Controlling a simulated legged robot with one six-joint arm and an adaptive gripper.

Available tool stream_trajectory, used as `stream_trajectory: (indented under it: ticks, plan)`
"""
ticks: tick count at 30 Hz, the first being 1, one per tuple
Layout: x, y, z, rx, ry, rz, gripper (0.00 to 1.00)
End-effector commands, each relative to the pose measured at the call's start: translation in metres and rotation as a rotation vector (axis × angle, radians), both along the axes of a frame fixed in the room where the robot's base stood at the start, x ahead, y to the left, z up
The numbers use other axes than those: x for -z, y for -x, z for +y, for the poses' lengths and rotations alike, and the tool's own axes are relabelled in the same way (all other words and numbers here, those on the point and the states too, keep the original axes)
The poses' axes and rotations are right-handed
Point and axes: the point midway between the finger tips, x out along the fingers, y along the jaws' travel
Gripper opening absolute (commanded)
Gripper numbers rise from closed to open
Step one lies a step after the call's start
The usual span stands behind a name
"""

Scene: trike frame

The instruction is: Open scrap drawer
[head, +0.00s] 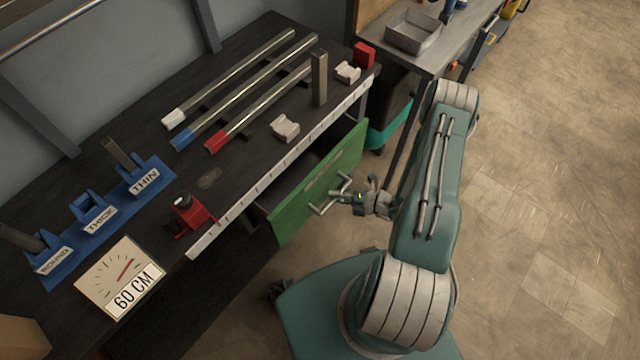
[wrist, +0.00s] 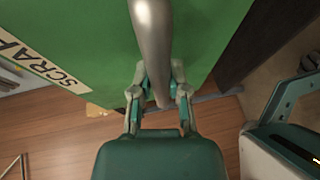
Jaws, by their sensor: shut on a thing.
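The scrap drawer has a green front (head: 318,185) and sits under the workbench. It stands partly pulled out, with a dark gap behind its front. In the wrist view the green front (wrist: 85,45) carries a label reading "SCRAP" (wrist: 42,55), cut off at the edge. A metal bar handle (head: 330,194) is fixed to the front. My gripper (head: 358,197) is at the handle. In the wrist view my gripper (wrist: 160,92) has its fingers on both sides of the handle bar (wrist: 152,40), shut on it.
The dark workbench (head: 225,185) holds several metal bars, a red clamp (head: 187,215), blue holders (head: 95,222) and a "60 CM" sign (head: 120,278). A side table (head: 440,50) with a grey tray (head: 414,33) stands behind my arm. Floor to the right is clear.

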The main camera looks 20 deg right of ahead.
Motion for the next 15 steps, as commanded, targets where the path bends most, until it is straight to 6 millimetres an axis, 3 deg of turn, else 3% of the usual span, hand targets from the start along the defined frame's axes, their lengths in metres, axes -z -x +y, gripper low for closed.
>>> stream_trajectory:
  ticks: [6, 15]
  plan:
    - [0.002, 0.054, -0.032, 0.009, 0.002, 0.007, 0.0]
    - [0.002, 0.113, -0.065, 0.006, 0.005, 0.005, 0.0]
